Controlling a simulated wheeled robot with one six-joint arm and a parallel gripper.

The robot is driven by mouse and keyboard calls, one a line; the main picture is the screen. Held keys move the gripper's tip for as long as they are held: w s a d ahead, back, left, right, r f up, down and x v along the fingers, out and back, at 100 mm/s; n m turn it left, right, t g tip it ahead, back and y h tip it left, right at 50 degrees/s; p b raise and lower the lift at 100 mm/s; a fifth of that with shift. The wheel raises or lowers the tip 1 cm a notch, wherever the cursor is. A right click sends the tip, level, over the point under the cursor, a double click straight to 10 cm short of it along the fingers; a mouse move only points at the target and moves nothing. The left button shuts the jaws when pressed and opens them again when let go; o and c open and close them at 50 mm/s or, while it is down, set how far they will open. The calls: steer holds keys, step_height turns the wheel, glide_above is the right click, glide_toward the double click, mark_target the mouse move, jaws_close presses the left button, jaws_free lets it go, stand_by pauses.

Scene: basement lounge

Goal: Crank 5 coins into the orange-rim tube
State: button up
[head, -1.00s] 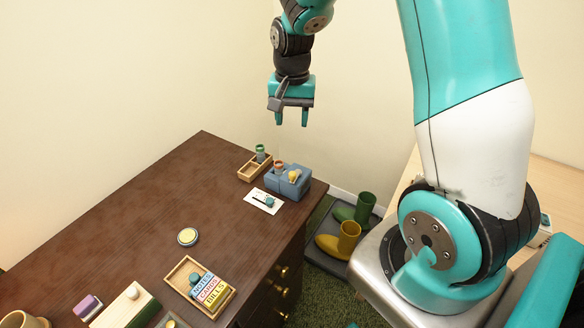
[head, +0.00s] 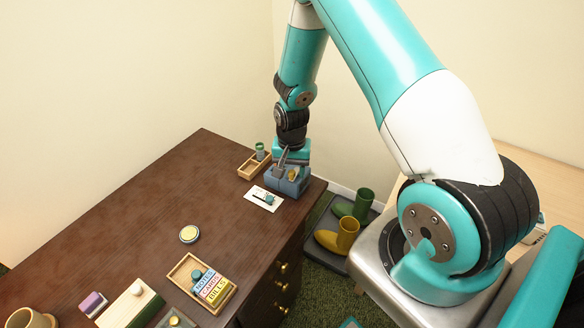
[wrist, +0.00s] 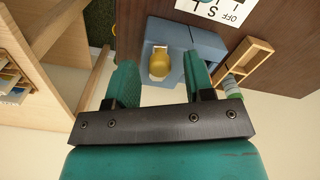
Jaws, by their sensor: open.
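The blue-grey coin box (head: 287,186) stands at the far right corner of the dark desk. Its yellow knob (head: 292,175) also shows in the wrist view (wrist: 159,66), between my two fingers. My gripper (head: 289,170) points down over the box, open, with a finger on each side of the knob; I cannot tell whether either finger touches it. The orange-rim tube is hidden behind my gripper in the head view and does not show in the wrist view. No coins can be made out.
Other desk items include a round tin (head: 189,234) and a labelled box (head: 213,288). Boots (head: 346,234) stand on the floor.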

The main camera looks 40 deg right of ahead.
steer(key=shift+f, duration=0.15)
steer(key=shift+c, duration=0.4)
jaws_close()
